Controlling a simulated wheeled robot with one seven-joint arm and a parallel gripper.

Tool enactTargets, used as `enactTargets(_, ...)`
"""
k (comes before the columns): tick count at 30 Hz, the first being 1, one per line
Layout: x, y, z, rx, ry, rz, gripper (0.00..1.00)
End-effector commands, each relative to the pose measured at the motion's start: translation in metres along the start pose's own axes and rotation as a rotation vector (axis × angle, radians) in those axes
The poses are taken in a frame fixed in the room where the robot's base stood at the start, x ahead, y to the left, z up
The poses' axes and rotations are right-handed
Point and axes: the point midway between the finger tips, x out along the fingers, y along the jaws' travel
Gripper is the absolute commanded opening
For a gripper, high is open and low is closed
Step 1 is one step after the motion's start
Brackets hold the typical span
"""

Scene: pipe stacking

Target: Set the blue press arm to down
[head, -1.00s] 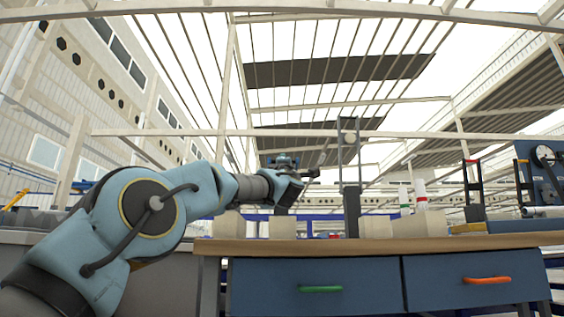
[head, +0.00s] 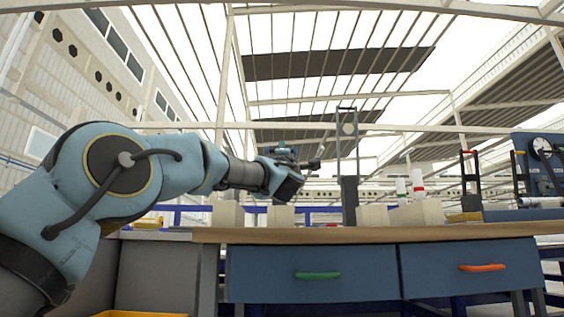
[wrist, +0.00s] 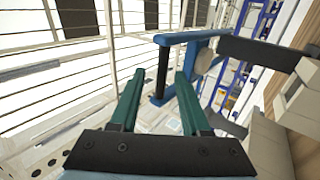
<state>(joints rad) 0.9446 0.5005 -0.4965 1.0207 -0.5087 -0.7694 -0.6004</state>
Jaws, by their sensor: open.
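The blue press arm (wrist: 185,38) is a two-bar frame with a black crossbar grip (wrist: 161,74) in the tilted wrist view. In the head view the press arm (head: 338,135) stands upright above a dark post (head: 349,195), so it is up. A round pale disc (wrist: 203,63) sits between its bars. My gripper (wrist: 160,77) is open, with two green fingers and nothing held. The grip shows between the fingertips in the picture; I see no clear contact. In the head view my gripper (head: 316,163) is left of the press arm.
Pale blocks (head: 408,213) stand on the wooden bench top (head: 300,235) around the post. Blue drawers (head: 312,260) are below. The air above the bench looks clear.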

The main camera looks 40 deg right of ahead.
Motion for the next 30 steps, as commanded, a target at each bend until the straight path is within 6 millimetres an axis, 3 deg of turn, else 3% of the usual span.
enactTargets(6, -0.035, 0.002, 0.000, 0.002, -0.002, 0.001, 0.47)
enactTargets(13, -0.062, 0.002, 0.000, 0.001, -0.001, 0.002, 0.47)
enactTargets(26, -0.072, 0.002, 0.000, -0.001, 0.000, 0.002, 0.47)
enactTargets(30, -0.071, 0.001, -0.001, 0.007, -0.003, -0.002, 0.33)
